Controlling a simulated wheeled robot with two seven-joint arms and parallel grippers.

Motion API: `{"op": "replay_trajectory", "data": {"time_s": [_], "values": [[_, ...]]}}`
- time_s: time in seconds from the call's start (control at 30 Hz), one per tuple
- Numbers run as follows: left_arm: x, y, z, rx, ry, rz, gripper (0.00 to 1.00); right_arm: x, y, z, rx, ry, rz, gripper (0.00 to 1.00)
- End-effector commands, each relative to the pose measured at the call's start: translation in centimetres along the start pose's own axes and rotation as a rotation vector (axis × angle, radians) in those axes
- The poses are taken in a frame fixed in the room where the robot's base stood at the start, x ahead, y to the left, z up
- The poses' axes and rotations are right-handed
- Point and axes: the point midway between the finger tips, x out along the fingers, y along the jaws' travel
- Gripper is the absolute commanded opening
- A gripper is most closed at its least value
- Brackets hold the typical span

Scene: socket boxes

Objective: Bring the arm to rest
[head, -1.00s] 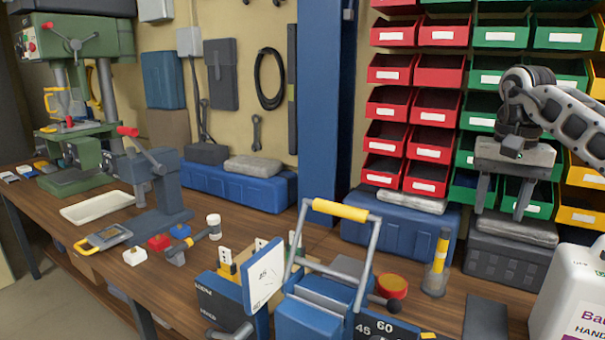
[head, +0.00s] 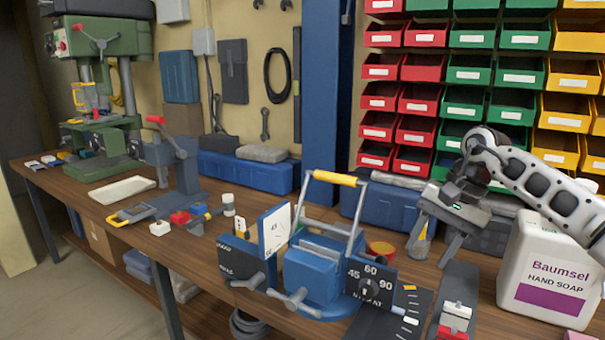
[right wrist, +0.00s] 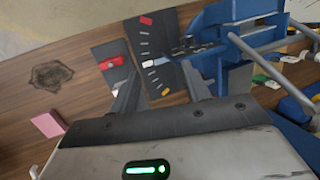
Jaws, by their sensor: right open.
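My right gripper (head: 432,260) is open and empty in the head view. It hangs above the right part of the workbench, in front of the hand soap jug's left side and behind a dark strip with a red and white piece. Its two fingers also show in the right wrist view (right wrist: 160,95), spread apart with nothing between them. My right arm (head: 530,180) comes in from the right edge. My left gripper is not in either current view.
A blue tool with a yellow handle (head: 335,178) and angle dial stands left of the gripper. A white soap jug (head: 545,270) stands right. Red, green and yellow bins (head: 455,135) hang behind. A pink block (right wrist: 47,124) lies on the bench.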

Motion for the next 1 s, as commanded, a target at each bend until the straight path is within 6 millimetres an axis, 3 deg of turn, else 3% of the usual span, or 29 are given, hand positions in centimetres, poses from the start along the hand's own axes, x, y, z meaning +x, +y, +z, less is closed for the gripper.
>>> {"op": "replay_trajectory", "data": {"time_s": [0.03,0.17,0.3,0.43,0.57,0.67,0.73,0.77,0.87,1.0], "values": [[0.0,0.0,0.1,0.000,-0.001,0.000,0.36,2.1,-1.0,1.0,0.022,-0.045,-0.042,0.47],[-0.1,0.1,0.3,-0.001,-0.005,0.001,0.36,7.5,-4.3,4.9,0.139,-0.205,-0.203,0.47],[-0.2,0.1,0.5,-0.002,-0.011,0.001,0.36,13.2,-9.1,12.2,0.452,-0.559,-0.442,0.47],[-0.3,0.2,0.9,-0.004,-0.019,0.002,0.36,14.9,-11.8,17.4,0.888,-0.978,-0.599,0.47],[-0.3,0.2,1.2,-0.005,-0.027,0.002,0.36,15.1,-12.1,19.0,1.402,-1.432,-0.652,0.47],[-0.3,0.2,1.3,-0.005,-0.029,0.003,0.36,15.8,-10.2,18.2,1.828,-1.792,-0.621,0.47],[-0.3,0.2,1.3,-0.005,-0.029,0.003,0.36,17.1,-7.7,17.2,2.134,-2.047,-0.562,0.47],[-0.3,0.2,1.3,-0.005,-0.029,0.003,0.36,17.9,-6.3,16.9,-2.222,2.115,0.517,0.47],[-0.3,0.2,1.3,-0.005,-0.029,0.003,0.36,21.3,-0.8,16.1,-1.864,1.751,0.258,0.47],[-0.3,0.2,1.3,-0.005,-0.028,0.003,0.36,26.2,7.5,17.6,-1.386,1.317,0.040,0.47]]}}
